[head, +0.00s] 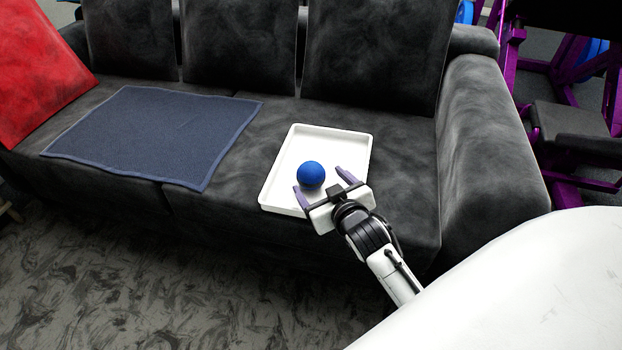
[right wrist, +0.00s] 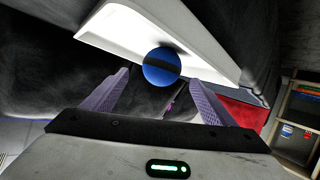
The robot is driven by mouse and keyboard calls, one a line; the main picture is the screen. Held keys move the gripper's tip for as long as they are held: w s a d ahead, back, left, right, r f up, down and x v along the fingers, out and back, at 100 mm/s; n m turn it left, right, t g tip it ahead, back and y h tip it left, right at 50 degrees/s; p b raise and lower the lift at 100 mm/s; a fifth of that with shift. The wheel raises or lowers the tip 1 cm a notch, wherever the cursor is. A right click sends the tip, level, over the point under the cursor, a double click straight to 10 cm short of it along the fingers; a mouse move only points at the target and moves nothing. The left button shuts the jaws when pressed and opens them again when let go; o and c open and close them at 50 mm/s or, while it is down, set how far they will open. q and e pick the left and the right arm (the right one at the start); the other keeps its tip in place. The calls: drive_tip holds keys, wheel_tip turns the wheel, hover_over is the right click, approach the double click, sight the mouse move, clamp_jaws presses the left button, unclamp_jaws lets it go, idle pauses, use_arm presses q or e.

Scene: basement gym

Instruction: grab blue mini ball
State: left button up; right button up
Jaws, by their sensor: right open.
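The blue mini ball (head: 311,175) rests in a white tray (head: 313,139) on the dark sofa seat. In the right wrist view the ball (right wrist: 161,68) shows beyond the fingers, near the middle, with the tray (right wrist: 105,28) behind it. My right gripper (head: 322,184) is open over the tray's near side. In the head view its fingers point toward the back of the sofa, with the ball close to the left finger. I cannot tell whether finger and ball touch. The jaws hold nothing. My left gripper is not in view.
A dark grey sofa (head: 235,215) carries the tray. A blue-grey towel (head: 150,135) lies flat to the left. A red cushion (head: 40,70) leans at the far left. The sofa's armrest (head: 485,160) rises right of the tray. Purple gym equipment (head: 570,140) stands beyond it.

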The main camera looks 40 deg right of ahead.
sight(315, 180)
drive_tip(key=shift+w+f+b, duration=0.3)
drive_tip(key=shift+w, duration=0.05)
drive_tip(key=b+x, duration=0.2)
drive_tip(key=x, duration=0.1)
drive_tip(key=shift+w+f, duration=0.25)
drive_tip(key=shift+w, duration=0.05)
drive_tip(key=shift+w+d, duration=0.15)
drive_tip(key=shift+w, duration=0.2)
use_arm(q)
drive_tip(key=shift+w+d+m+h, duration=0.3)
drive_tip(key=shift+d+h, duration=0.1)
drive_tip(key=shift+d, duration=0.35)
use_arm(e)
drive_tip(key=c, duration=1.1)
